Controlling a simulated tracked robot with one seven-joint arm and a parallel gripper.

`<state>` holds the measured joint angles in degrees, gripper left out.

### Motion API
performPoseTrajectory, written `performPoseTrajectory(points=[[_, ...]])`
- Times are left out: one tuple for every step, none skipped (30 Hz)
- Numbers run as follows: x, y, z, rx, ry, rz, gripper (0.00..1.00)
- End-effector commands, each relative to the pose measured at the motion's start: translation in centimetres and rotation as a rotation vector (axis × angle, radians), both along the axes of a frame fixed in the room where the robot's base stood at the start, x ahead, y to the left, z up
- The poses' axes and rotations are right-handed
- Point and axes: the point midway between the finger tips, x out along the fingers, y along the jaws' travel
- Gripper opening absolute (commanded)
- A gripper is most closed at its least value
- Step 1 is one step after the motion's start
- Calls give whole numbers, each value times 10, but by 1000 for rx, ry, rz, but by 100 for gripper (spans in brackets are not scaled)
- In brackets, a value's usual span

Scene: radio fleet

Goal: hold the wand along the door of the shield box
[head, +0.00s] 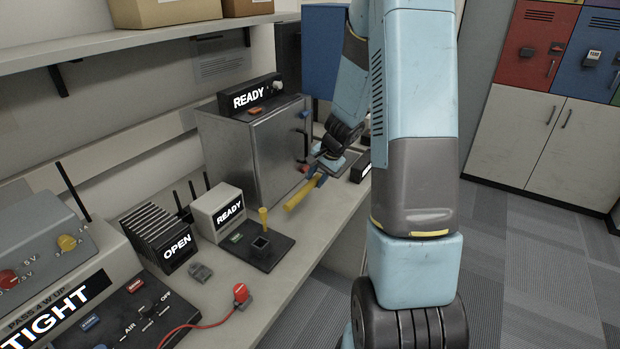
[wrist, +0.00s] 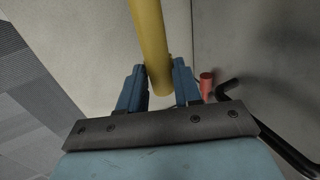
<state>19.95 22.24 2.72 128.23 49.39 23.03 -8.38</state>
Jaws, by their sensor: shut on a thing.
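The wand is a yellow rod (head: 301,193) that shows in the head view in front of the shield box. My gripper (head: 322,177) is shut on it. In the wrist view the wand (wrist: 150,40) runs up out of the picture from between the blue fingers of my gripper (wrist: 160,88). The shield box (head: 250,148) is a grey metal box on the bench, with a READY display on top. Its door (head: 287,140) faces right and looks closed. In the wrist view a grey panel (wrist: 262,45), a red knob (wrist: 206,84) and a black handle (wrist: 262,115) are close to my gripper.
A black base with a short yellow post (head: 263,225) stands on the bench (head: 318,228) left of the wand. A red plug with cable (head: 240,293) lies near the front edge.

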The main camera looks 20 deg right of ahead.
Motion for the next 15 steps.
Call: performPoseTrajectory(points=[[-4,-3,1,1,0,-2,2],[-6,-4,2,1,0,-2,2],[-8,-6,2,0,2,-1,2],[-10,-7,3,0,2,-1,2],[-12,-8,3,1,1,-1,2],[-14,-10,4,0,0,-1,2],[-16,-12,5,0,0,-1,2],[-18,-13,6,1,0,-2,2],[-21,-15,6,1,0,-2,2],[-23,-16,7,0,0,-1,2],[-24,-18,7,1,1,-1,2],[-27,-19,8,0,2,-1,2],[-29,-21,9,0,2,-1,2],[-31,-22,9,0,2,-1,2],[-33,-24,10,0,1,-1,2]])
